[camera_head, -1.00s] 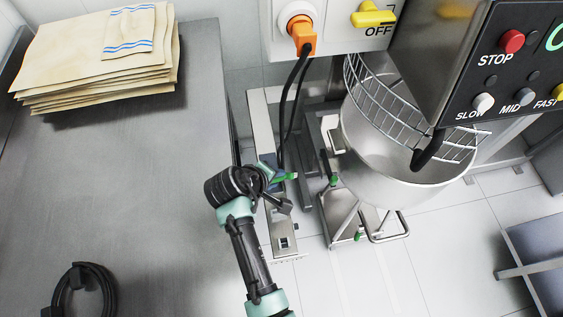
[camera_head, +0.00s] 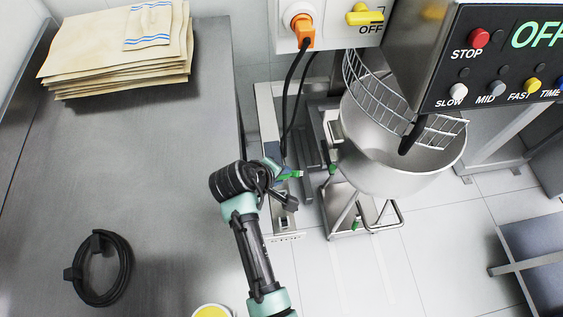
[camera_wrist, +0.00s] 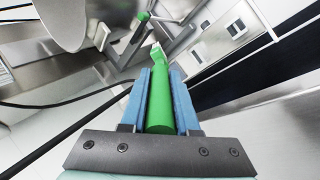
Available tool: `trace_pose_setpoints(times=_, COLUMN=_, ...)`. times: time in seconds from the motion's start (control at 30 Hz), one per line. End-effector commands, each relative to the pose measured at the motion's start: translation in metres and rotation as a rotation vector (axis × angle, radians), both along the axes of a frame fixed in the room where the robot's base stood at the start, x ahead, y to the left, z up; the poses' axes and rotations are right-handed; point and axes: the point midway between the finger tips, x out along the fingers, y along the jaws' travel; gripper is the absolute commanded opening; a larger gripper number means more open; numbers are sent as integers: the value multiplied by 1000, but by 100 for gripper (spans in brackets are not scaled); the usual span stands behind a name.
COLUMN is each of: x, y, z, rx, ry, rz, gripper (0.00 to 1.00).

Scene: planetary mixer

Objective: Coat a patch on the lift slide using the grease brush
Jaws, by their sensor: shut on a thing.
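My gripper (camera_wrist: 157,85) has blue fingers and is shut on the green handle of the grease brush (camera_wrist: 161,95). The brush points away from the wrist, and its small pale tip (camera_wrist: 156,46) lies in front of metal frame parts. In the head view my gripper (camera_head: 279,174) is beside the table's right edge, with a bit of the green brush (camera_head: 291,175) showing. The mixer's metal uprights and base are just beyond. I cannot clearly pick out the lift slide, nor tell whether the bristles touch anything.
The steel bowl (camera_head: 385,165) with its wire guard (camera_head: 395,100) stands right of the gripper. A black cable (camera_head: 290,105) hangs close by from an orange plug (camera_head: 302,32). A yellow-filled tub (camera_head: 212,312) shows at the bottom edge.

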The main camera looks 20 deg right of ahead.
Motion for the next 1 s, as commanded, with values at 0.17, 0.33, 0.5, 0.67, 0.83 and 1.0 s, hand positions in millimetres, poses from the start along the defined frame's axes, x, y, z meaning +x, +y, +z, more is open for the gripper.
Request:
trace_pose_setpoints(times=0.17, x=3, y=-1, z=20, rx=0, ry=0, rz=1, gripper=0)
trace_pose_setpoints(times=0.33, x=6, y=-1, z=35, rx=0, ry=0, rz=1, gripper=0)
trace_pose_setpoints(times=0.5, x=8, y=-2, z=47, rx=-1, ry=1, rz=2, gripper=0)
trace_pose_setpoints(times=0.67, x=8, y=-2, z=48, rx=-1, ry=1, rz=2, gripper=0)
trace_pose_setpoints(times=0.83, x=8, y=-2, z=47, rx=-1, ry=1, rz=2, gripper=0)
trace_pose_setpoints(times=1.0, x=8, y=-2, z=47, rx=-1, ry=1, rz=2, gripper=0)
